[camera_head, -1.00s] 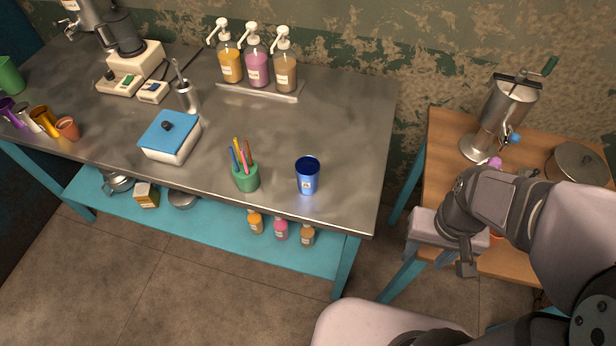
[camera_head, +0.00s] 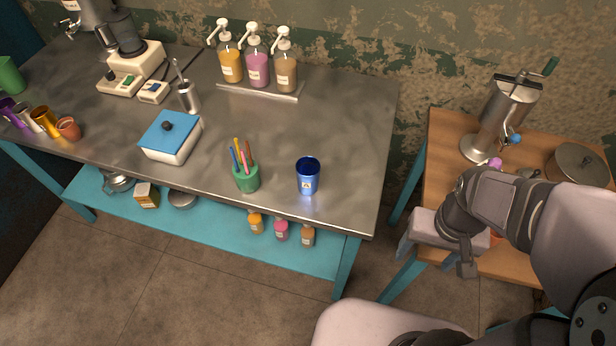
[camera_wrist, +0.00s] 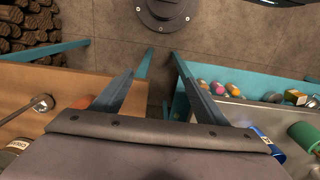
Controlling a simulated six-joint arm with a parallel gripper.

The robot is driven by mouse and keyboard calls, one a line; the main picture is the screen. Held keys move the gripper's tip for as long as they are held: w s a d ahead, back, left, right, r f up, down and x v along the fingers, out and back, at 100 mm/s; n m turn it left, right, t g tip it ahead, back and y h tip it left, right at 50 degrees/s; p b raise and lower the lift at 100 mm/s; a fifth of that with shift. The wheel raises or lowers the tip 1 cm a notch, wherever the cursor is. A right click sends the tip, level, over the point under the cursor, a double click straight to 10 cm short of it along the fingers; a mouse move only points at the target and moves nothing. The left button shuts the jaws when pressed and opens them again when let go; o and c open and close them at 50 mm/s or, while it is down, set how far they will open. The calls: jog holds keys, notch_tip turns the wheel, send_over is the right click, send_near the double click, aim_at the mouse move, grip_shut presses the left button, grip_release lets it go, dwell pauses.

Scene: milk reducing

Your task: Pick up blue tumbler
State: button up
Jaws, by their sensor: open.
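The blue tumbler (camera_head: 308,177) stands upright near the front right edge of the metal table. It also shows in the wrist view at the right, as a blue shape (camera_wrist: 266,143) partly cut off by my gripper body. My gripper (camera_head: 425,250) is to the right of the tumbler, by the left edge of the wooden table and apart from the tumbler. In the wrist view its two fingers (camera_wrist: 160,97) are spread wide with nothing between them.
A green cup of colored sticks (camera_head: 246,178) stands just left of the tumbler. A blue-lidded box (camera_head: 170,137) and pump bottles (camera_head: 257,68) are farther off. The wooden table (camera_head: 446,135) holds a metal machine (camera_head: 498,110) and a round lid (camera_head: 578,163). A floor gap separates the tables.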

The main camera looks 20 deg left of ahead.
notch_tip(320, 180, up, 5)
jog(key=w+d+f+n+t+h+b, duration=0.2)
jog(key=w+f+n+h+b, duration=0.35)
jog(key=n, duration=0.75)
notch_tip(320, 180, up, 5)
jog(key=n+t+y+b, duration=0.6)
jog(key=n+t+b, duration=0.8)
jog(key=n, duration=0.9)
send_over(304, 181)
jog(key=p, duration=0.2)
jog(key=t, duration=0.2)
jog(key=shift+h, duration=0.25)
jog(key=f, duration=0.5)
jog(key=shift+s+f, duration=0.35)
jog(key=shift+f, duration=0.45)
jog(key=shift+w+d+p, duration=0.1)
jog(key=shift+w+p, duration=0.7)
jog(key=shift+w, duration=2.9)
